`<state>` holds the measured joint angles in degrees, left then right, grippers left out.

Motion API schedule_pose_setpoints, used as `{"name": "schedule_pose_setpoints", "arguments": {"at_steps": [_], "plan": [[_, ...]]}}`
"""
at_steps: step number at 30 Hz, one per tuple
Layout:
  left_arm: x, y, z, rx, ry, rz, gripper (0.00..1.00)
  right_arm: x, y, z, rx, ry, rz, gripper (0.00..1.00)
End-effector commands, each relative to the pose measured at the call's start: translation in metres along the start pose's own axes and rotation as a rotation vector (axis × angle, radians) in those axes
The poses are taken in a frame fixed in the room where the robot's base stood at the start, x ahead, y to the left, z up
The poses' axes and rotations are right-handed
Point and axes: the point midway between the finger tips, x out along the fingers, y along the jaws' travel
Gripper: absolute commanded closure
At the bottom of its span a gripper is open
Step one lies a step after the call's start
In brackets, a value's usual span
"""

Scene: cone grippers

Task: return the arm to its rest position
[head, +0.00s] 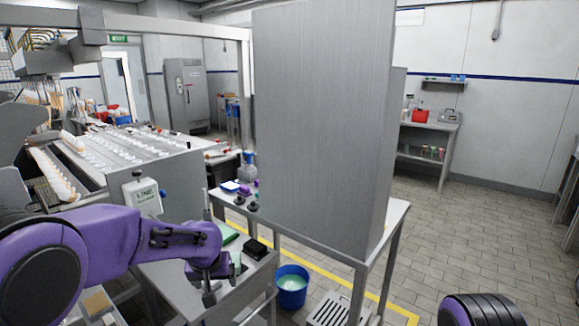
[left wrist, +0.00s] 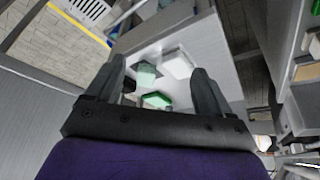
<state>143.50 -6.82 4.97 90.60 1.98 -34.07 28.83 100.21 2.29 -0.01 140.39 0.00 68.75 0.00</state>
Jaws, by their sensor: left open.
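My left arm, purple, reaches in from the left in the head view. Its gripper (head: 212,280) hangs over the near side of a small grey work table (head: 245,292). In the left wrist view the two dark fingers of the left gripper (left wrist: 158,67) stand wide apart, with nothing held between them. Beyond them lie a pale green cup-like thing (left wrist: 146,74), a flat green thing (left wrist: 157,100) and a white thing (left wrist: 180,66) on the table top. Of my right arm only a dark rounded part shows at the lower right; its gripper is out of view.
A tall grey cabinet (head: 320,130) stands on a table right of the left arm. A blue bucket (head: 291,291) is on the floor beside the work table. A conveyor with white cones (head: 125,140) lies behind the arm. The tiled floor (head: 450,235) at right is clear.

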Motion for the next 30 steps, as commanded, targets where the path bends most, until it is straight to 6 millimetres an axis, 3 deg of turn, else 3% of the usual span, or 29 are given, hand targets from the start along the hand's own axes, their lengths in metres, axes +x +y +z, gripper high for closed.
{"name": "schedule_pose_setpoints", "arguments": {"at_steps": [4,12,16,19,20,23,27,30], "plan": [[0.0,0.011,-0.013,-0.004,0.074,0.042,0.18,0.0,0.0,-0.001,0.0,0.002,-0.001,0.57],[0.01,0.016,-0.018,-0.051,0.217,0.115,0.18,0.0,0.0,-0.001,0.0,0.002,-0.001,0.57],[0.026,0.009,-0.005,-0.1,0.288,0.143,0.18,0.0,0.0,-0.001,0.0,0.001,-0.001,0.57],[0.05,-0.004,0.021,-0.156,0.331,0.151,0.18,0.0,0.0,-0.001,0.0,0.001,-0.001,0.57],[0.06,-0.01,0.034,-0.177,0.341,0.148,0.18,0.0,0.0,-0.001,0.0,0.001,-0.001,0.57],[0.094,-0.039,0.097,-0.261,0.361,0.111,0.18,0.0,0.0,0.0,0.0,0.001,-0.001,0.57],[0.122,-0.089,0.211,-0.363,0.336,-0.007,0.18,0.0,0.0,-0.001,0.0,0.001,-0.001,0.57],[0.123,-0.121,0.296,-0.408,0.27,-0.107,0.18,0.0,0.0,-0.001,0.0,0.001,-0.001,0.57]]}}
